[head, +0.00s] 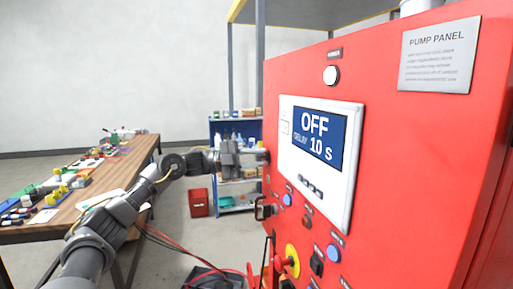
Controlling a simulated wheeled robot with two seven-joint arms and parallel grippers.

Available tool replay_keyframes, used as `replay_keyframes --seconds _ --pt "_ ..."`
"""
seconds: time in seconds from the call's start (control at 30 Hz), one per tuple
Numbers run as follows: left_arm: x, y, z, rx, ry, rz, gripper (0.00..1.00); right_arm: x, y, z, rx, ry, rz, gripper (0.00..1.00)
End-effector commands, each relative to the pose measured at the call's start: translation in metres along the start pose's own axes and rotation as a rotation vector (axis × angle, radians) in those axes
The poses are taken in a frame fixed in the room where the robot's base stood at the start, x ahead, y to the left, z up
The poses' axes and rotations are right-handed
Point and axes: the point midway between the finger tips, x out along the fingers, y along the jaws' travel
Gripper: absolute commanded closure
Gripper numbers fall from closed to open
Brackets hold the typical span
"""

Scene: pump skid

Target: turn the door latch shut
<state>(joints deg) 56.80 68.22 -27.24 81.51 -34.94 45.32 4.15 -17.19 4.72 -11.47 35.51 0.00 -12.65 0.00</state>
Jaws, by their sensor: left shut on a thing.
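The red pump panel (385,180) fills the right side of the head view. My left arm comes in from the lower left, and my left gripper (257,156) is at the panel's left edge. It is shut on the door latch, a small part that the fingers mostly hide, so its angle cannot be told. A dark bracket-like handle (265,208) sticks out of the same edge, below the gripper and apart from it. My right gripper is not in view.
The panel carries a display (316,135) reading OFF, DELAY 10 s, with buttons and a red-and-yellow rotary switch (291,258) below. A wooden workbench (95,190) with small parts stands left. Behind are a blue shelf (237,208) and a red crate (199,203).

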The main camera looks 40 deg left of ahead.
Motion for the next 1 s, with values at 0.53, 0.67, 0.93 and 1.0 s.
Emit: replay_keyframes --seconds 0.53,0.67,0.93,1.0 --pt "0.000 -0.004 -0.001 0.306 -0.002 0.125 1.00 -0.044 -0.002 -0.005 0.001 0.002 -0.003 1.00" --pt "0.000 -0.003 0.000 0.334 -0.002 0.135 1.00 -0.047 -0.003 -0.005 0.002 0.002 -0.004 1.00" --pt "0.000 -0.002 0.000 0.350 -0.003 0.142 1.00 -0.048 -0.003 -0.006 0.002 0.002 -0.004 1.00" --pt "0.000 -0.002 0.000 0.350 -0.003 0.142 1.00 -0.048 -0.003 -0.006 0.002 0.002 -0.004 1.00"
